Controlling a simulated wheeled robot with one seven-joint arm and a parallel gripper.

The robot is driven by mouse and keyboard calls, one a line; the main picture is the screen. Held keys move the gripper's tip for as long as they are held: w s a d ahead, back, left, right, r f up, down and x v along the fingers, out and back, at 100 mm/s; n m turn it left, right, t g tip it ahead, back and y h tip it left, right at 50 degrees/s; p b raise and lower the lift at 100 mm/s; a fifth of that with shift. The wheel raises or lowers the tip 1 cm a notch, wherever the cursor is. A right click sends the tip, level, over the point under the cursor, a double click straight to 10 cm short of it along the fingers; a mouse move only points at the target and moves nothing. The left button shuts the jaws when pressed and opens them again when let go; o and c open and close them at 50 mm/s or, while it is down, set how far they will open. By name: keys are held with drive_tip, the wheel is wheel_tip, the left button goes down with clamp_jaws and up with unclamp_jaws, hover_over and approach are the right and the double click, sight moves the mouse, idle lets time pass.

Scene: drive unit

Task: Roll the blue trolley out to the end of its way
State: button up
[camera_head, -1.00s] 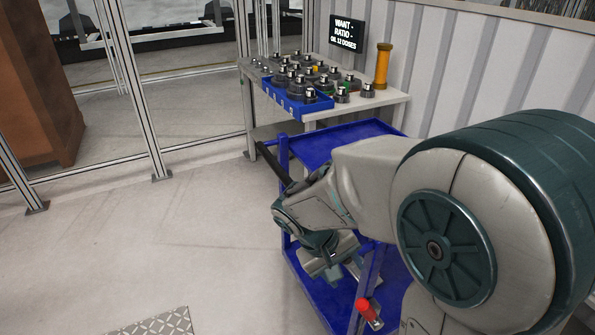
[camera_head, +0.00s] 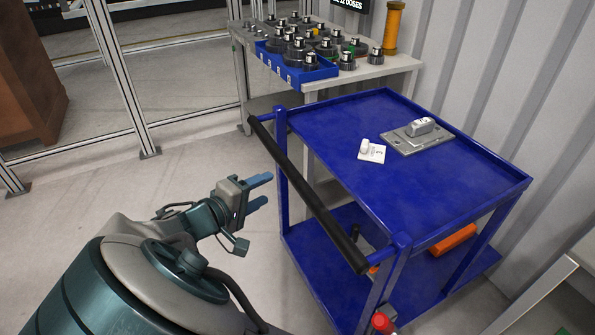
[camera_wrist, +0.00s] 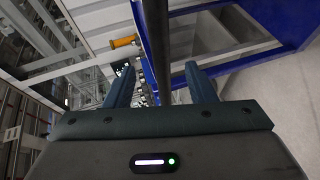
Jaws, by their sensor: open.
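The blue trolley (camera_head: 345,185) stands in front of the white table, against the corrugated wall side. Its black push handle (camera_head: 305,195) runs along its left side. My gripper (camera_head: 264,190) is open and empty, to the left of the handle and apart from it, with its fingers pointing at the handle. In the wrist view the black handle (camera_wrist: 155,45) stands upright in the picture, beyond and between the open fingers (camera_wrist: 162,92). A blue part of the trolley frame (camera_wrist: 245,58) shows at the right there.
On the trolley top lie a grey metal plate part (camera_head: 418,136) and a small white item (camera_head: 371,150). An orange object (camera_head: 453,240) lies on the lower shelf. The white table (camera_head: 385,66) behind holds a blue bin (camera_head: 297,72) with several parts. The floor at left is clear.

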sight(299, 173)
drive_tip(key=b+x, duration=0.2)
drive_tip(key=x, duration=1.1)
drive_tip(key=shift+d, duration=0.2)
clamp_jaws()
idle(0.9)
